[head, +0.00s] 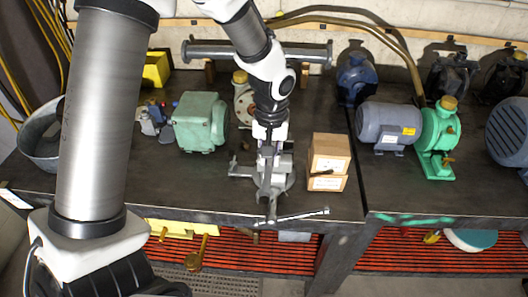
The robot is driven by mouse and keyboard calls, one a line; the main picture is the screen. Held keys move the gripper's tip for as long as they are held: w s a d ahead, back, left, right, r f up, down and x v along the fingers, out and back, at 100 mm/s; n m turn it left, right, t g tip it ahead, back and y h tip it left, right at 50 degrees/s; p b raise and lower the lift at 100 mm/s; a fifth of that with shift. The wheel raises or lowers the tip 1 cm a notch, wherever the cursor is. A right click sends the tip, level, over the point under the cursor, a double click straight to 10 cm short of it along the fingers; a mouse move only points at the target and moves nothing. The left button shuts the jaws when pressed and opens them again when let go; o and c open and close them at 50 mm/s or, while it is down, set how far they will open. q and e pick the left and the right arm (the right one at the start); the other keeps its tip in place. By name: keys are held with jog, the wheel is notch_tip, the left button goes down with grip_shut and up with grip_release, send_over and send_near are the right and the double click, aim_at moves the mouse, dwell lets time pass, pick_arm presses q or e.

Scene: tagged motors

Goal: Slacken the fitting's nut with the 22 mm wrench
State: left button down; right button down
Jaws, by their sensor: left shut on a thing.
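My left gripper (268,190) reaches down from the top over the grey vise (243,170) on the workbench. It is shut on a slim grey metal wrench (300,215), which lies crosswise at the bench's front edge with one end pointing right. The grip point is partly lost among the grey vise parts. The wrench's size mark cannot be read. I cannot make out the fitting or its nut; the gripper and vise cover that spot. My right gripper is not in view.
Two stacked cardboard boxes (328,160) stand just right of the vise. A pale green motor housing (200,122) stands to the left. A grey motor (388,125) and green pump (437,140) stand on the right.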

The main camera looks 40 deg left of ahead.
pick_arm(q)
jog(key=shift+w+d+n, duration=0.25)
jog(key=shift+d+n, duration=0.05)
jog(key=shift+n, duration=0.1)
jog(key=shift+w+d+n+p, duration=0.65)
jog(key=shift+d+n, duration=0.25)
jog(key=shift+n, duration=0.3)
jog(key=shift+s+a+m, duration=0.2)
jog(key=shift+a+m, duration=0.05)
jog(key=shift+m, duration=0.15)
jog(key=shift+p, duration=0.3)
